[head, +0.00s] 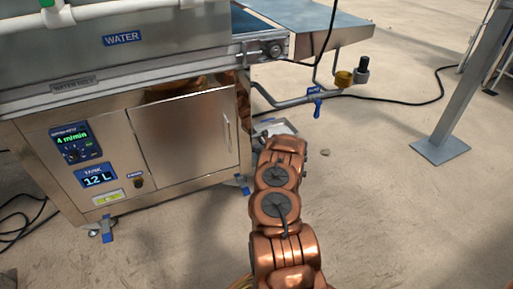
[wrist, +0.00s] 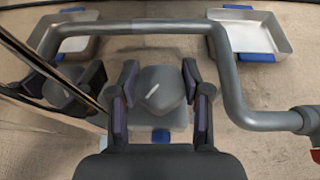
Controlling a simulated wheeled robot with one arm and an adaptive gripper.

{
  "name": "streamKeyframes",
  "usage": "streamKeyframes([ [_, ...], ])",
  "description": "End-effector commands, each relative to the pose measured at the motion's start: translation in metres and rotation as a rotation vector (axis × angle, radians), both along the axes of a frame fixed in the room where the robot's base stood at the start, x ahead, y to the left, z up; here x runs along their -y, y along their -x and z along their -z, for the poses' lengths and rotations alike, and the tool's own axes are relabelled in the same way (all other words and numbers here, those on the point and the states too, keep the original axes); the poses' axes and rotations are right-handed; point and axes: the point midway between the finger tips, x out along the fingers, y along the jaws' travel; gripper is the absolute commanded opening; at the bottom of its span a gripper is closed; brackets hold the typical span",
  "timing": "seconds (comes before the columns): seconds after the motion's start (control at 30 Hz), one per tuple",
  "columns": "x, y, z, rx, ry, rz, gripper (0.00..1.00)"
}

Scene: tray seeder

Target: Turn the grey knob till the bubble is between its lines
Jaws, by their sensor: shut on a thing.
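The grey knob (wrist: 172,82) shows in the wrist view with a pale, slanted line on its top. My gripper (wrist: 160,103) has one finger on each side of it and is shut on it. In the head view the knob cannot be made out, and my gripper's fingers are hidden by my copper arm. A small yellow-green window (head: 108,197) sits low on the steel cabinet's front and may be the bubble level. Its bubble and lines are too small to read.
A grey pipe (wrist: 160,27) bends around the knob area. Shallow metal trays (wrist: 285,33) lie beyond it at both sides. The steel cabinet (head: 185,135) stands left of my arm. A black cable (head: 410,102) crosses the floor.

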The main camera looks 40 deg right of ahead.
Motion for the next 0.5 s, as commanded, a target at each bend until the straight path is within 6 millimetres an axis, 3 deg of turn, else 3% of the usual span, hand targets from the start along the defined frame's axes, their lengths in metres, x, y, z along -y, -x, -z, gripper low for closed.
streamKeyframes([
  [0.5,0.0019,0.0006,-0.0018,0.005,0.002,0.132,0.13],
])
